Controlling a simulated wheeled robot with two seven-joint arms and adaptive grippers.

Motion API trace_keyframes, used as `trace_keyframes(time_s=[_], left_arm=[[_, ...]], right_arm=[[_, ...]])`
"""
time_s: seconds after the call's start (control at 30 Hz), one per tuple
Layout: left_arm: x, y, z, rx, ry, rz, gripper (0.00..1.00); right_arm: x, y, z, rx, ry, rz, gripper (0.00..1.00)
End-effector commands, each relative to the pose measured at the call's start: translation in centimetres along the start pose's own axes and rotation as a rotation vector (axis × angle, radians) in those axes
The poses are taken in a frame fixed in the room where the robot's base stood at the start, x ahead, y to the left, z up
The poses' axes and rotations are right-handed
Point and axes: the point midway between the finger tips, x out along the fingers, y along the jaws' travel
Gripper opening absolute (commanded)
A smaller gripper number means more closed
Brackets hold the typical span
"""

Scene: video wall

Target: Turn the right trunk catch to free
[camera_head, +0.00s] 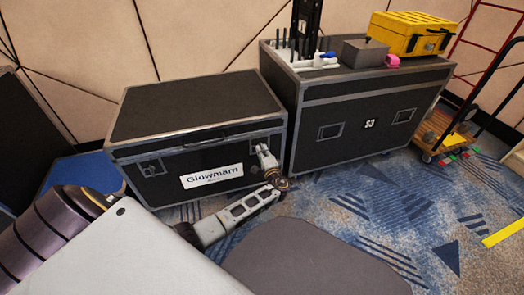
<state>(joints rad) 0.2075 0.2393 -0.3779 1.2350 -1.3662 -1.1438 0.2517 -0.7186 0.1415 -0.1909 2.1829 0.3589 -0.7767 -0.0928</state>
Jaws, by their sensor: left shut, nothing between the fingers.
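The black trunk (200,105) with metal edges stands closed on the carpet, with a white "Glowmarn" label (212,177) on its front. Its left catch (152,168) shows on the front, left of the label. The right catch cannot be made out; my left gripper covers the front's right part. My left arm reaches in low across the front, and the left gripper (262,150) points up at the trunk's right front, shut and empty. Whether it touches the trunk cannot be told. My right gripper is not in view.
A taller black case (350,125) stands close on the right, carrying a yellow toolbox (412,35), a grey box (365,52) and small tools. A cart with red rails and a wooden deck (440,130) is far right. Patterned carpet (370,215) in front is clear.

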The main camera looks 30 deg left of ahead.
Motion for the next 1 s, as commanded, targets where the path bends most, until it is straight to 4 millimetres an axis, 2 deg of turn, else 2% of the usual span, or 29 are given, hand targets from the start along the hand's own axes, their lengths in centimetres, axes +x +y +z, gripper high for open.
trace_keyframes(time_s=[0.03, 0.13, 0.7, 1.0], left_arm=[[0.62, -0.41, 0.24, -0.002, -0.005, -0.006, 0.0], [0.63, -0.42, 0.23, -0.002, -0.005, -0.006, 0.0], [0.34, -0.23, 0.17, 0.0, -0.004, -0.004, 0.71], [0.14, -0.11, 0.06, 0.0, -0.002, -0.002, 0.71]], right_arm=[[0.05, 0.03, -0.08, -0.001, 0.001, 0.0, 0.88], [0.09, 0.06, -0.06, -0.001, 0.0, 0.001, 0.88], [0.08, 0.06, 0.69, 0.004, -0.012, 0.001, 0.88], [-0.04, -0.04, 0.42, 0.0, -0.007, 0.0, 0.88]])
